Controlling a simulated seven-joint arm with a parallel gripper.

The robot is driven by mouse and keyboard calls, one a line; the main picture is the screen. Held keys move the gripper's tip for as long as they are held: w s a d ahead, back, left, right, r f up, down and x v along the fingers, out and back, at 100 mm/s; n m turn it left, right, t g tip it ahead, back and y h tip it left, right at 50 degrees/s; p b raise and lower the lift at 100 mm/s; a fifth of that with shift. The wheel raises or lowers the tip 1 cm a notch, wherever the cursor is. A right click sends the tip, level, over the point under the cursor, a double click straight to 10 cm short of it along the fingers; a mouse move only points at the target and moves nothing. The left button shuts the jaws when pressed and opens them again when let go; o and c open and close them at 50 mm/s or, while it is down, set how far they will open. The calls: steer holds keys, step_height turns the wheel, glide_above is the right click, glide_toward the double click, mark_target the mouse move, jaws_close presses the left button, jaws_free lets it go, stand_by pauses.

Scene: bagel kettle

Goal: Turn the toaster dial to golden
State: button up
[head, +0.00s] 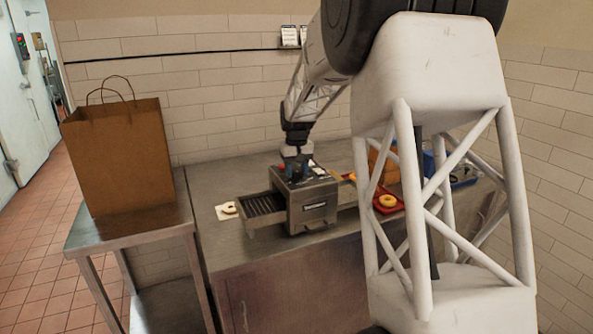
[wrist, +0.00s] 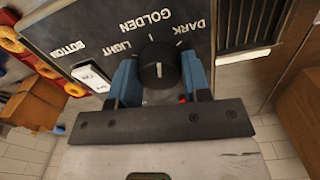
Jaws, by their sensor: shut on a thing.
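The toaster (head: 312,208) is a metal box on the steel counter. In the wrist view its dark panel (wrist: 95,35) carries the words LIGHT, GOLDEN and DARK around a black round dial (wrist: 157,66). The dial's white line runs nearly upright in the picture, roughly in line with the GOLDEN side; I cannot tell exactly which tick it matches. My gripper (wrist: 160,78) has its blue fingers on both sides of the dial, shut on it. In the head view my gripper (head: 296,168) is over the toaster's top and hides the dial.
A white switch (wrist: 90,77) sits by the BOTTOM label, close to a finger. A bagel on a white napkin (head: 222,215) lies left of the toaster's rack (head: 262,203). A red tray (head: 379,207) with a bagel is at right. A paper bag (head: 120,160) stands on the left table.

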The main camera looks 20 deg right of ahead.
mark_target(296, 170)
steer(key=shift+n, duration=1.3)
steer(key=o, duration=0.9)
steer(key=shift+r, duration=3.95)
